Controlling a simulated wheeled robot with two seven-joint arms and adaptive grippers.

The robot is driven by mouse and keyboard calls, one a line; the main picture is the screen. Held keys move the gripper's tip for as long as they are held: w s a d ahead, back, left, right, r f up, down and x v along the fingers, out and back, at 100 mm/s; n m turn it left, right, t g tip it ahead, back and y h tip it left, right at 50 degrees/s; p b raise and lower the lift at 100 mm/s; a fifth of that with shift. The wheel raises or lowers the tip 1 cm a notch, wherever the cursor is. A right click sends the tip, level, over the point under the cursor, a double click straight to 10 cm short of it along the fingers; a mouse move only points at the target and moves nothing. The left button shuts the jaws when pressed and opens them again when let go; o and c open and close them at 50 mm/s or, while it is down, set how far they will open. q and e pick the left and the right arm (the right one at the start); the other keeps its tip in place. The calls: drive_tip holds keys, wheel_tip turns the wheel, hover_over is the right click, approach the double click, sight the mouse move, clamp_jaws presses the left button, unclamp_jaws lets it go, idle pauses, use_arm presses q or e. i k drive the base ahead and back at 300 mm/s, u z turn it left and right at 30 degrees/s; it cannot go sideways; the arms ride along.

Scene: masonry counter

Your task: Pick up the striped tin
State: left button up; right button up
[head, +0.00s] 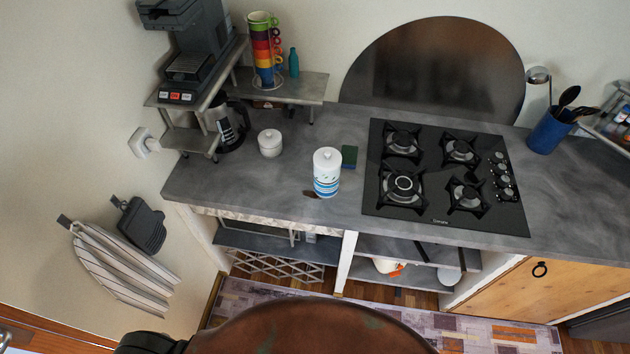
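The striped tin (327,171) stands upright on the grey counter (250,190), left of the gas hob. It is white with a knobbed white lid and blue bands around its lower part. A small dark brown object (309,194) lies at its lower left, and I cannot tell what it is. Neither of my grippers shows in the head view, and nothing is holding the tin.
A small white lidded pot (270,143) stands left of the tin. A dark green sponge-like block (349,156) lies close on its right. The black hob (440,215) is further right. A brown rounded surface (310,330) fills the bottom foreground.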

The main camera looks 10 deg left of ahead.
sight(326, 184)
drive_tip(key=u, duration=0.85)
drive_tip(key=i, duration=0.7)
drive_tip(key=z, duration=0.75)
